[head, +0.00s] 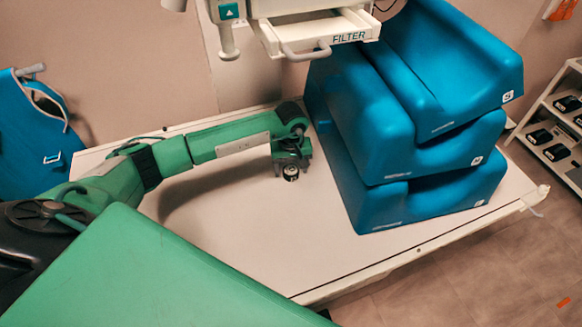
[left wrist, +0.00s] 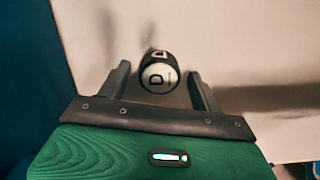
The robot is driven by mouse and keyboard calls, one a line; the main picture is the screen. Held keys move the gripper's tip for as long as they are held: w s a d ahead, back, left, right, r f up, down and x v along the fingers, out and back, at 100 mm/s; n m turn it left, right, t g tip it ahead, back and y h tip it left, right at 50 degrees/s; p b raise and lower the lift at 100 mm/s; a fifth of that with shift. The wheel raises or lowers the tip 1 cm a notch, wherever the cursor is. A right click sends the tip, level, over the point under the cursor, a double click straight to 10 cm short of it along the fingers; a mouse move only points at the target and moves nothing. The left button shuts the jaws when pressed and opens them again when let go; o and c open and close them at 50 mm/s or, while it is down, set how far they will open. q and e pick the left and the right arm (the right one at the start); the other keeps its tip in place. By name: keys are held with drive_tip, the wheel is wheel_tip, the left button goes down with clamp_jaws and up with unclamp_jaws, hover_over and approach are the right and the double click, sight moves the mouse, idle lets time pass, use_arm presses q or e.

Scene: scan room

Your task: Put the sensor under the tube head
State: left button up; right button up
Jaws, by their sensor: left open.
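The sensor is a small black cylinder with a pale, marked top (head: 291,174); it stands on the white table (head: 240,225). In the left wrist view the sensor (left wrist: 158,76) is between the two dark fingers, with a gap on each side. My left gripper (head: 291,165) points down over the sensor and is open around it; its fingers also show in the left wrist view (left wrist: 160,72). The tube head (head: 300,12), with a tray marked FILTER, hangs above the table's back edge. My right gripper is not in view.
Several blue foam supports (head: 400,130) are stacked on the table just right of my left gripper. A handle (head: 228,40) hangs beside the tube head. A blue apron (head: 35,140) hangs at the left, and a shelf (head: 545,150) stands at the right. The table's front middle is clear.

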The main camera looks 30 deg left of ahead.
sight(291, 170)
use_arm(q)
drive_tip(key=shift+w+r, duration=0.1)
drive_tip(key=shift+r, duration=0.25)
wheel_tip(291, 170, up, 12)
drive_tip(key=b, duration=0.3)
drive_tip(key=shift+f, duration=0.25)
drive_tip(key=shift+f, duration=0.1)
